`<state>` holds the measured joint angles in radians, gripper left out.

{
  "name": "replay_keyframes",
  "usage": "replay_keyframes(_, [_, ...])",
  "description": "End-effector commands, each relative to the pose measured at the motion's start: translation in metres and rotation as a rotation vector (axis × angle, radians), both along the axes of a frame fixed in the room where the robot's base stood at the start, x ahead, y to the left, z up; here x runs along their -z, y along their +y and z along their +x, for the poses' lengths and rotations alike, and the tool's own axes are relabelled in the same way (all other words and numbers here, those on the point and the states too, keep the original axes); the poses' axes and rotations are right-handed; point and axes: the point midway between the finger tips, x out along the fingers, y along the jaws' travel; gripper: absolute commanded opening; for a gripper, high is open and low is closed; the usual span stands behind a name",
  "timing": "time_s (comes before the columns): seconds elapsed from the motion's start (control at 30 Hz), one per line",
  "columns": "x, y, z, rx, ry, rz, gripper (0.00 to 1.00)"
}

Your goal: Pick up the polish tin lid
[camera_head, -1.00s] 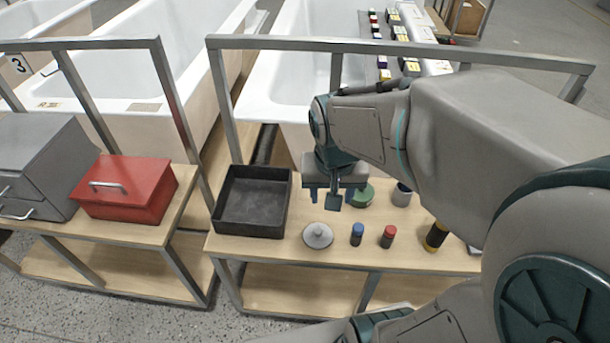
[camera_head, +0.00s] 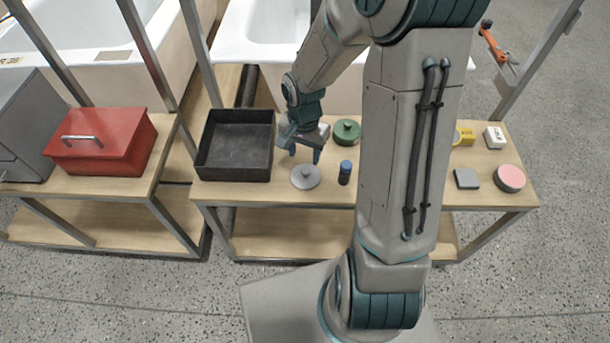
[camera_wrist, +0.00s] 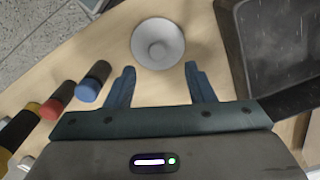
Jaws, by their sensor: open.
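A round pale grey lid with a small knob on top (camera_head: 305,176) lies flat on the wooden bench, right of the black tray; I take it as the polish tin lid. In the wrist view the lid (camera_wrist: 157,33) lies just beyond the fingertips, roughly centred between them. My gripper (camera_head: 305,154) is open and empty, above the bench just behind the lid in the head view. Its two blue-green fingers (camera_wrist: 160,72) stand apart in the wrist view and do not touch the lid. A green round tin with a knob (camera_head: 346,131) stands behind to the right.
A blue-capped bottle (camera_head: 345,173) stands close right of the lid; a red-capped one (camera_wrist: 51,109) is beyond it. The black tray (camera_head: 199,172) is at left, the red toolbox (camera_head: 100,147) farther left. A pink-topped round tin (camera_head: 510,178) sits at the right end.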

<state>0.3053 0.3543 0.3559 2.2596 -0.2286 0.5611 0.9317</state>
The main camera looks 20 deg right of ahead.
Motion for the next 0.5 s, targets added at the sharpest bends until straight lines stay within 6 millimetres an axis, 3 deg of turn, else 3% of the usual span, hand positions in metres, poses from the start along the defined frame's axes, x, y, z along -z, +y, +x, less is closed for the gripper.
replay_keyframes(0.1, [0.015,0.0,0.0,-0.001,0.001,0.001,0.49])
replay_keyframes(0.33, [0.031,-0.001,-0.001,0.0,0.002,0.001,0.49])
replay_keyframes(0.5, [0.055,-0.003,-0.003,0.0,0.004,0.002,0.49])
